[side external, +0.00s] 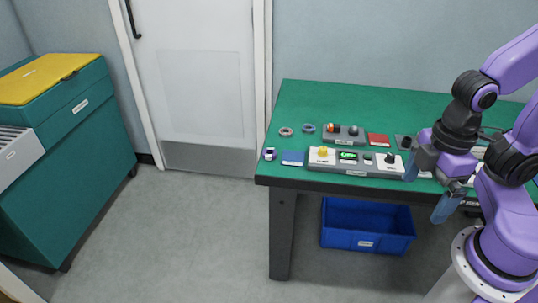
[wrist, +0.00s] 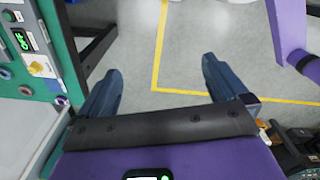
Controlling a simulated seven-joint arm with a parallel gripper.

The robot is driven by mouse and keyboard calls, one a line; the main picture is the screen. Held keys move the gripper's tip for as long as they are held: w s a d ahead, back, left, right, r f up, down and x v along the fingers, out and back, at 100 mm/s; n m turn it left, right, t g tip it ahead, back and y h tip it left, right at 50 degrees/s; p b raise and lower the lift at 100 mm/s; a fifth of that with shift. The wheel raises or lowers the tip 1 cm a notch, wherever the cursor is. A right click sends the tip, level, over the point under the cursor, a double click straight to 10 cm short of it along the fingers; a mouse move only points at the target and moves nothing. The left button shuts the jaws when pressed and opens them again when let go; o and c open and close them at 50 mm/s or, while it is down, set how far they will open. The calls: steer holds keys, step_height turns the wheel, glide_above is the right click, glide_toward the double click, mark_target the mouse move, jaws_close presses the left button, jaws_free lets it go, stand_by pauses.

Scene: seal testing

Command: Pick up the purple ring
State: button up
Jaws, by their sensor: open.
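A small purple ring (side external: 269,154) with a whitish part lies near the front left corner of the green table. It also shows at the table edge in the wrist view (wrist: 62,100), left of my fingers. Its exact shape is too small to tell. My gripper (side external: 428,187) is open and empty, in front of the table's right part and far to the right of the ring. In the wrist view my gripper (wrist: 160,72) has its fingers spread over bare floor.
A reddish ring (side external: 286,131) and a blue-grey ring (side external: 308,128) lie behind the purple one. A blue pad (side external: 292,157) and a control panel with knobs (side external: 355,172) stand along the front edge. A blue bin (side external: 367,228) is under the table (side external: 340,97).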

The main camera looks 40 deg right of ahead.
steer(key=c, duration=0.7)
steer(key=w+a+m+t, duration=0.1)
steer(key=w+a+m, duration=0.4)
steer(key=w, duration=0.7)
steer(key=m+t+h, duration=0.2)
steer(key=m+t, duration=0.1)
steer(key=m, duration=0.9)
glide_above(270, 150)
steer(key=s+a, duration=0.2)
steer(key=s, duration=0.2)
steer(key=f, duration=1.9)
steer(key=shift+w+d, duration=0.15)
steer(key=shift+w, duration=0.1)
steer(key=shift+x, duration=2.55)
